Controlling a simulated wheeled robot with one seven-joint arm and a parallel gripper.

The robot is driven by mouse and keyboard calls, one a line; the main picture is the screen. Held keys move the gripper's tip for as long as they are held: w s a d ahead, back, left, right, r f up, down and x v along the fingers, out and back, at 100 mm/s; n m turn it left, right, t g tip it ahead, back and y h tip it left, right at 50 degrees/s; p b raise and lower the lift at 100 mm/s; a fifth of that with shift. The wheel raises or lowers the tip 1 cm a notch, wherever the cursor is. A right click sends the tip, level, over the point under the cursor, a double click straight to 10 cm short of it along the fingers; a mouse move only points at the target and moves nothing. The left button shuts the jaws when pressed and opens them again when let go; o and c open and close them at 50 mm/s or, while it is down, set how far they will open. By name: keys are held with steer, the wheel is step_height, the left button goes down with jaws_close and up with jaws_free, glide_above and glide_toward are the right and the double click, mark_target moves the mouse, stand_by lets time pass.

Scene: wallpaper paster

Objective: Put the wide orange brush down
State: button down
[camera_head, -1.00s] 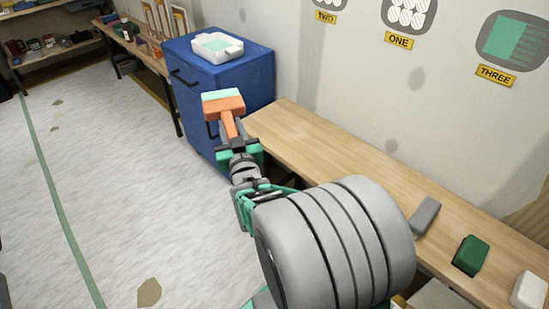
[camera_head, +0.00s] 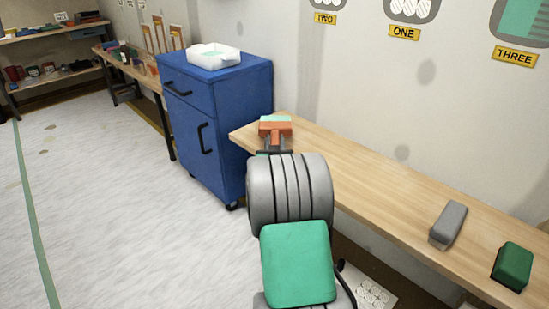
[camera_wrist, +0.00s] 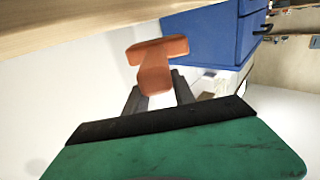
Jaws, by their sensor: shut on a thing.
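The wide orange brush (camera_head: 275,130) has a pale teal bristle end. In the head view it shows over the left end of the wooden table (camera_head: 330,172); I cannot tell whether it touches the top. My gripper (camera_head: 274,151) is shut on its handle, bristles pointing away from me. In the wrist view the orange brush (camera_wrist: 158,52) sits between the two dark fingers of my gripper (camera_wrist: 158,88), and a wooden surface shows at the top left. My arm hides part of the table's near edge.
A blue cabinet (camera_head: 220,125) stands left of the table, with a white tray (camera_head: 232,57) on top. A grey block (camera_head: 448,224) and a green block (camera_head: 513,266) lie at the table's right. The table's middle is clear. The wall is close behind.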

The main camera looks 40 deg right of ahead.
steer(key=shift+w+d+f, duration=0.15)
steer(key=shift+w+f, duration=0.2)
steer(key=shift+f, duration=0.05)
steer(key=shift+w+d+f+b, duration=0.15)
steer(key=shift+f+b, duration=0.4)
steer(key=shift+f, duration=0.3)
steer(key=shift+w+f+b, duration=0.1)
steer(key=shift+f+b, duration=0.4)
steer(key=shift+f, duration=0.35)
steer(key=shift+f, duration=0.2)
steer(key=c, duration=1.1)
jaws_free()
steer(key=shift+o, duration=0.2)
